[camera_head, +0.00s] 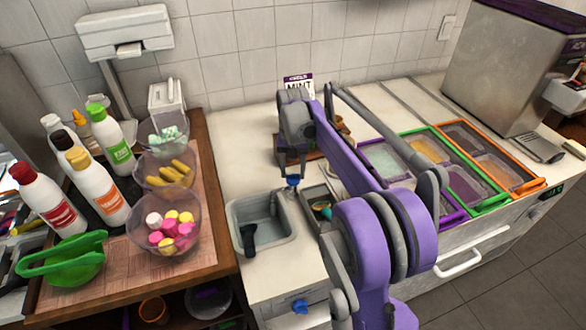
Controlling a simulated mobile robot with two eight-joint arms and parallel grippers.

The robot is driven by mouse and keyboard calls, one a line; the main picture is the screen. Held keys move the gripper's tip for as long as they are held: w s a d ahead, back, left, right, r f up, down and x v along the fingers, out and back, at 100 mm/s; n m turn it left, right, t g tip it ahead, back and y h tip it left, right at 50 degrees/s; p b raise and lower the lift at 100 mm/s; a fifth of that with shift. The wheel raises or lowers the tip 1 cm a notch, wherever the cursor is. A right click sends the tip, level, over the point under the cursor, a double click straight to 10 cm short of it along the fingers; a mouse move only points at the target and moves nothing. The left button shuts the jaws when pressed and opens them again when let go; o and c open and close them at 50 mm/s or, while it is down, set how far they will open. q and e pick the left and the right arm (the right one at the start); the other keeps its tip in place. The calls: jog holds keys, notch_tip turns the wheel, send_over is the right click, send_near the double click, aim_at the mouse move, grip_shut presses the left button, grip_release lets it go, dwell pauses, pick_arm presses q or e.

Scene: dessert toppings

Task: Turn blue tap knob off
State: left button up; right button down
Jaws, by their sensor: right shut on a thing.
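My right gripper (291,172) points down behind the small grey sink. It is shut on a small blue tap knob (293,181), which shows just at its fingertips. The fingers and wrist hide most of the tap. The grey sink (233,214) is set into the counter in front of the knob, with a dark utensil (248,238) in it. A second blue knob (299,306) is on the counter's front face, lower down. My left gripper is not in view.
A wooden board (105,270) at left holds sauce bottles (112,140), green tongs (70,262) and topping bowls (165,222). Bordered topping trays (440,160) stand at right. My purple right arm crosses the middle of the counter. A metal machine (500,70) stands back right.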

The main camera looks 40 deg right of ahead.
aim_at(292, 175)
jog(key=n, duration=0.4)
jog(key=shift+n+p, duration=0.3)
jog(key=shift+n, duration=0.1)
dwell(0.5)
jog(key=shift+c, duration=1.4)
grip_release()
jog(key=shift+r, duration=0.15)
notch_tip(292, 175, up, 11)
jog(key=shift+f+p, duration=0.2)
jog(key=shift+p, duration=0.2)
jog(key=shift+a, duration=0.1)
